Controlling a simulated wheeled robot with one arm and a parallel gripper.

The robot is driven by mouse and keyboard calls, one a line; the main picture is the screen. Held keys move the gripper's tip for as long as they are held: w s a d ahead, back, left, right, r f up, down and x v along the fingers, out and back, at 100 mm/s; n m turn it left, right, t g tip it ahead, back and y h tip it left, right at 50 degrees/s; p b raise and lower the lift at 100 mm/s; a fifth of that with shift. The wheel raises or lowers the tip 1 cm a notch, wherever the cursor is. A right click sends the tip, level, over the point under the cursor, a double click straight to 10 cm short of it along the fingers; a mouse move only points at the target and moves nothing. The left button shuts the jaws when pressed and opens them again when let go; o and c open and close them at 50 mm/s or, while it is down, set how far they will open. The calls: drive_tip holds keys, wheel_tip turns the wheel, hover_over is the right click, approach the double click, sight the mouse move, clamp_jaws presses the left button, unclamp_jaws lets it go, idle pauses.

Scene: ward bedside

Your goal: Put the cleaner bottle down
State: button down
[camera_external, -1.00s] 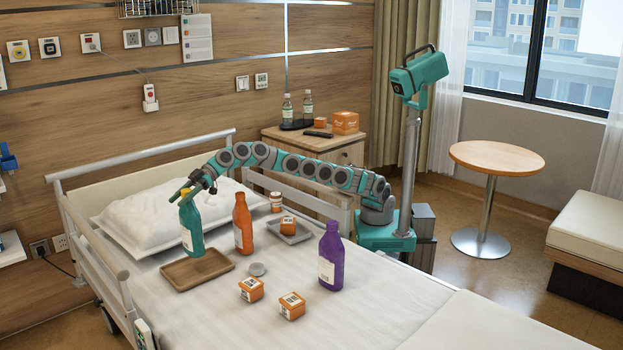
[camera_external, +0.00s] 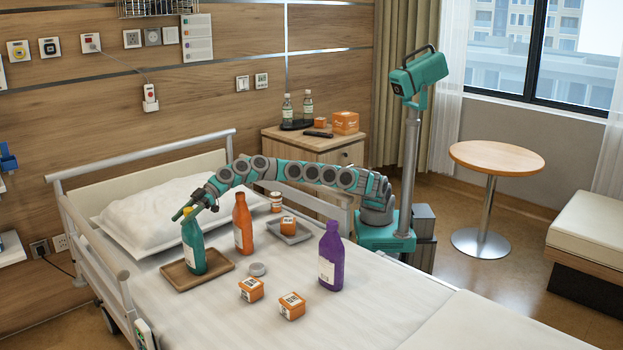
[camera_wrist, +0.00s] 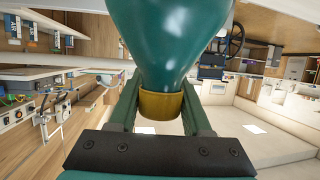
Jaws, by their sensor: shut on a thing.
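The green bottle (camera_external: 194,252), with a yellow cap, stands upright over the brown tray (camera_external: 221,264) on the bed. Its base is at the tray's inner surface; I cannot tell for sure whether it touches. My gripper (camera_external: 189,214) is shut on the bottle at its cap end. In the wrist view, my gripper's fingers (camera_wrist: 160,104) sit on both sides of the yellow cap, and the bottle's green body (camera_wrist: 170,45) fills the top middle. The bottle's label is not seen in the wrist view.
An orange bottle (camera_external: 243,228) stands close right of the tray, and a purple bottle (camera_external: 330,262) farther right. A grey tray (camera_external: 302,238) holds an orange box. A pillow (camera_external: 150,215) lies behind.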

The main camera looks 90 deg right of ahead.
drive_tip(key=shift+c, duration=1.7)
unclamp_jaws()
drive_tip(key=shift+r, duration=0.2)
drive_tip(key=shift+s+d+f, duration=0.1)
drive_tip(key=shift+s+d, duration=0.05)
drive_tip(key=shift+d, duration=0.05)
drive_tip(key=shift+b+v, duration=0.75)
drive_tip(key=shift+v, duration=1.65)
drive_tip(key=v, duration=0.6)
drive_tip(key=shift+s+d+b, duration=0.2)
drive_tip(key=shift+d+b, duration=0.1)
drive_tip(key=shift+b, duration=0.1)
